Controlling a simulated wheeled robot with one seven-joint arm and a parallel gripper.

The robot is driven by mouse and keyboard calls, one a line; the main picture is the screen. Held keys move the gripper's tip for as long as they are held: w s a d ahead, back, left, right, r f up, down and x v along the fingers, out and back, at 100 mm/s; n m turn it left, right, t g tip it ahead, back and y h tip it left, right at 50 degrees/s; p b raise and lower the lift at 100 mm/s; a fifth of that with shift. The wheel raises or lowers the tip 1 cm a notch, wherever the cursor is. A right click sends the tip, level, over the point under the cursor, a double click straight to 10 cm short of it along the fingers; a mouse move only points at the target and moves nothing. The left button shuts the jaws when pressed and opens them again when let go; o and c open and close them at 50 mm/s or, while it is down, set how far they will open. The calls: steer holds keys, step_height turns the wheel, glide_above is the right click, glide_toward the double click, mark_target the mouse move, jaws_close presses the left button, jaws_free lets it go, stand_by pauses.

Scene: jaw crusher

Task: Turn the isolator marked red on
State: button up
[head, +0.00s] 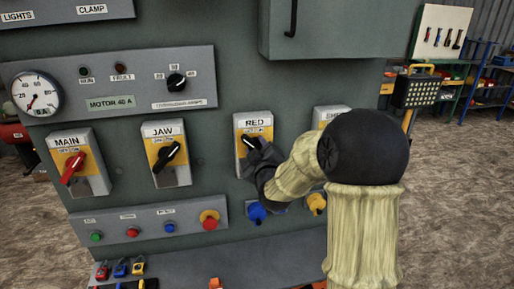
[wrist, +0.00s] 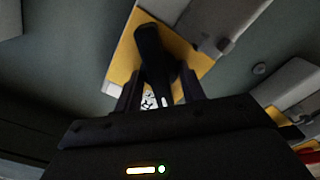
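The isolator marked RED (head: 241,122) is a white box with a yellow plate and a black handle, on the grey-green panel. Its handle is mostly hidden behind my gripper (head: 257,147) in the head view. In the wrist view, the black handle (wrist: 150,48) stands out from the yellow plate (wrist: 190,55). My gripper (wrist: 162,92) has one finger on each side of the handle's near end. I cannot tell whether the fingers press on it or leave a small gap. The handle's exact setting is hard to read.
The JAW isolator (head: 168,180) with a black handle and the MAIN isolator (head: 92,162) with a red handle are to the left. Another isolator (head: 327,112) to the right is partly hidden by my arm. A push-button strip (head: 150,222) is below, and a gauge panel (head: 130,80) is above left.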

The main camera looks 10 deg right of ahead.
steer(key=shift+c, duration=0.2)
jaws_close()
steer(key=shift+f+m+b, duration=0.15)
steer(key=shift+m+b, duration=0.15)
steer(key=shift+b, duration=0.25)
steer(key=m+b, duration=0.2)
steer(key=b, duration=0.1)
steer(key=shift+f, duration=0.1)
steer(key=m+b, duration=0.5)
steer(key=shift+m, duration=0.4)
steer(key=m+b, duration=0.5)
steer(key=m, duration=0.1)
steer(key=shift+d, duration=0.1)
steer(key=shift+m+b, duration=0.9)
steer(key=shift+m, duration=0.9)
